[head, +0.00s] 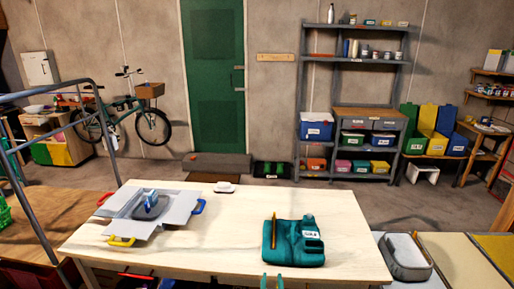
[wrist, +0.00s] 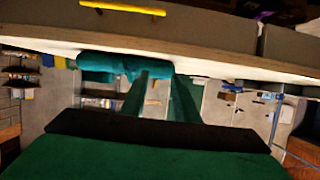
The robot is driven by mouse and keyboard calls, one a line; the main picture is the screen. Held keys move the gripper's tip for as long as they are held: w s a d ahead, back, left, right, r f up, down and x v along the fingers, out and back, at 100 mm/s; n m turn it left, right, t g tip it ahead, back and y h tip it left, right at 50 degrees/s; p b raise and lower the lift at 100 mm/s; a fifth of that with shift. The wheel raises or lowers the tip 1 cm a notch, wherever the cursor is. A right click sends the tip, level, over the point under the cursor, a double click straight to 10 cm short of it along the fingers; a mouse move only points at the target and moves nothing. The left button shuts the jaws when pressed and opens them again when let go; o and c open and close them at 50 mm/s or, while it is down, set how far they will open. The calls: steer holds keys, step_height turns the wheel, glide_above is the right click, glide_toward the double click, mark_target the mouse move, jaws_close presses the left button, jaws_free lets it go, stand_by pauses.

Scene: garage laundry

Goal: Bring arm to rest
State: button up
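My gripper (head: 272,282) shows at the bottom edge of the head view as two green fingertips with a gap between them. In the wrist view, which looks upside down, my gripper (wrist: 158,95) has its two fingers apart with nothing seen between them. The fingertips are near the front edge of the pale wooden table (head: 225,245). A teal folded cloth (head: 283,255) lies on the table beyond them, bearing an orange stick and a small pale item. The cloth also shows near the fingertips in the wrist view (wrist: 105,65); whether they touch it there is unclear.
A grey open-flapped container (head: 178,208) with coloured handles stands at the table's left. A small white item (head: 223,187) lies at the back. A metal rail (head: 45,215) stands left; a grey case (head: 407,255) lies right. The table's middle is clear.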

steer(key=s+a+f, duration=0.2)
steer(key=s+f, duration=0.3)
steer(key=s, duration=0.7)
steer(key=s+a+f, duration=0.2)
steer(key=s+f, duration=0.4)
steer(key=s, duration=0.5)
steer(key=s+r, duration=0.3)
steer(key=s, duration=0.8)
steer(key=s+r+n+t+y, duration=0.1)
steer(key=s+r, duration=0.3)
steer(key=s, duration=0.8)
steer(key=shift+a+r+t, duration=0.2)
steer(key=shift+a+t, duration=0.1)
steer(key=shift+a, duration=0.05)
